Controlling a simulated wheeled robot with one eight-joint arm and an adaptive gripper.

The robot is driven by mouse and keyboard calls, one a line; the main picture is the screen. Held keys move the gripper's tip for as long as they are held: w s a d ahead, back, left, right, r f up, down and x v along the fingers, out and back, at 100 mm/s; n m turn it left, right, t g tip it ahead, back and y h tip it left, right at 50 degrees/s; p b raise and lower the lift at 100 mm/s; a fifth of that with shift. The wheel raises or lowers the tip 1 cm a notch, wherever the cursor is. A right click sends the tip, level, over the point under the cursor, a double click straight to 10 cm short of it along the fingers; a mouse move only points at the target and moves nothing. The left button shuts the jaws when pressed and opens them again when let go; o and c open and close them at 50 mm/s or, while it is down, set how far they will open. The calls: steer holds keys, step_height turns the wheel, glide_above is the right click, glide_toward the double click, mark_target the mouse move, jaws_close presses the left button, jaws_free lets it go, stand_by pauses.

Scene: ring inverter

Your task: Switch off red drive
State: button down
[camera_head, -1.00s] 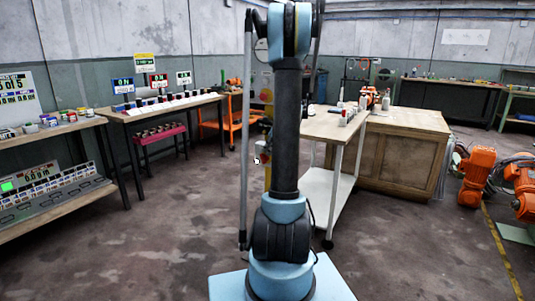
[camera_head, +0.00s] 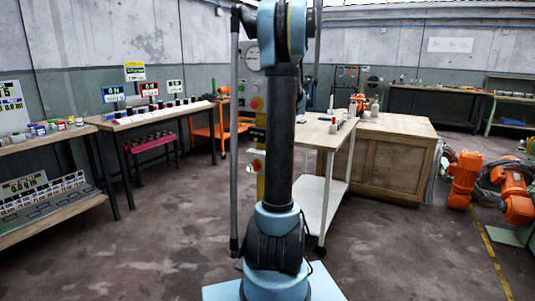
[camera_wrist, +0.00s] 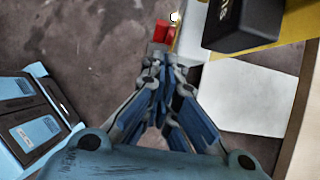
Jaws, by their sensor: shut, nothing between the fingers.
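In the wrist view my gripper (camera_wrist: 166,68) is shut and empty. A small red block-like part (camera_wrist: 163,32) lies just beyond its fingertips; I cannot tell whether they touch. In the head view a yellow post (camera_head: 260,187) stands behind my arm. It carries a grey box (camera_head: 249,56), a red knob (camera_head: 257,103) and a lower red switch part (camera_head: 257,165), partly hidden by my arm. My gripper cannot be made out there. A red-framed display (camera_head: 149,90) stands on the left bench between a blue and a green one. No label naming the red drive is legible.
In the wrist view a black box (camera_wrist: 243,22) on a yellow surface is close on the right. In the head view a wooden cabinet (camera_head: 385,165) and a white-shelved cart (camera_head: 322,200) stand to the right. Orange robot arms (camera_head: 464,178) are farther right. Floor is open at left.

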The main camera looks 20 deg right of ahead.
steer(key=shift+v, duration=1.15)
steer(key=t+y, duration=0.2)
steer(key=y, duration=0.1)
glide_toward(256, 166)
steer(key=d+f+v, duration=0.1)
steer(key=v, duration=0.4)
steer(key=s+f+t, duration=0.1)
steer(key=s+d+t+y, duration=0.1)
steer(key=s+f+t+y, duration=0.1)
steer(key=s, duration=0.1)
steer(key=shift+d+f, duration=0.3)
steer(key=shift+f, duration=0.05)
steer(key=x, duration=1.4)
steer(key=shift+a+r, duration=0.15)
steer(key=shift+r, duration=0.2)
